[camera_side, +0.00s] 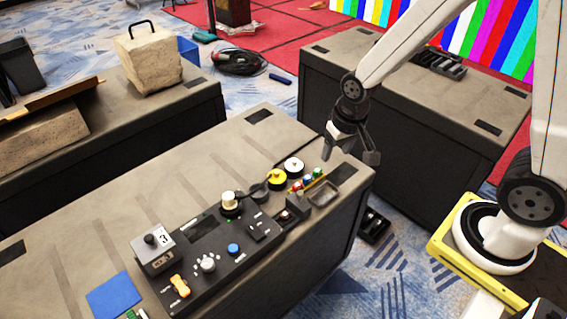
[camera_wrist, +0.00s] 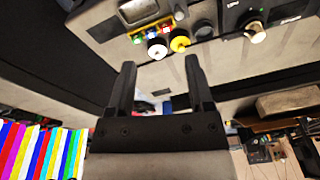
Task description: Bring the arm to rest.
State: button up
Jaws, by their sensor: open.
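My gripper (camera_side: 350,153) hangs in the air past the right end of the long grey bench (camera_side: 95,215) in the side view, above the level of the bench top. Its two dark fingers are spread apart with nothing between them. In the wrist view my gripper (camera_wrist: 160,64) also shows open and empty, with the white and yellow round pieces beyond the fingertips. My white arm reaches in from the right in the side view.
A black control panel (camera_side: 213,262) with knobs and buttons lies on the bench. Near it are a yellow round piece (camera_side: 277,178), a white round piece (camera_side: 294,166) and a small grey tray (camera_side: 322,194). Another dark bench (camera_side: 400,110) stands behind my gripper. A striped video wall (camera_side: 490,40) is beyond.

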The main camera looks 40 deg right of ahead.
jog(key=s+r+n, duration=0.3)
jog(key=s, duration=0.2)
jog(key=shift+s+d+t, duration=0.25)
jog(key=shift+d+t, duration=0.15)
jog(key=shift+d, duration=0.05)
